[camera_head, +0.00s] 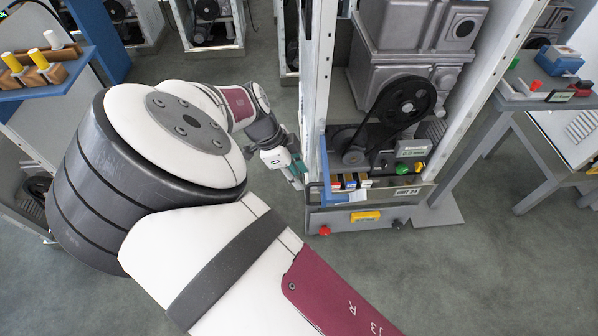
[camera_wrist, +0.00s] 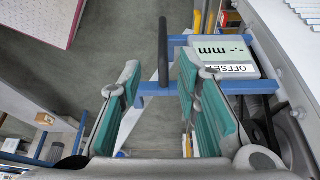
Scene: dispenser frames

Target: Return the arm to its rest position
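My arm stretches from the bottom of the head view up toward the machine frame. My gripper (camera_head: 290,170) is left of the frame's white front post (camera_head: 318,80), close to its lower part; I cannot tell if it touches. In the wrist view my gripper (camera_wrist: 158,85) has its two teal pads apart, with nothing held between them. A blue bar with a black upright handle (camera_wrist: 163,50) shows beyond the gap.
A grey display marked OFFSET (camera_wrist: 222,60) is beside the right finger. The frame's base carries small boxes (camera_head: 350,182), a yellow handle (camera_head: 366,216) and a red knob (camera_head: 324,231). A blue shelf (camera_head: 45,85) stands left. Open floor (camera_head: 480,270) lies lower right.

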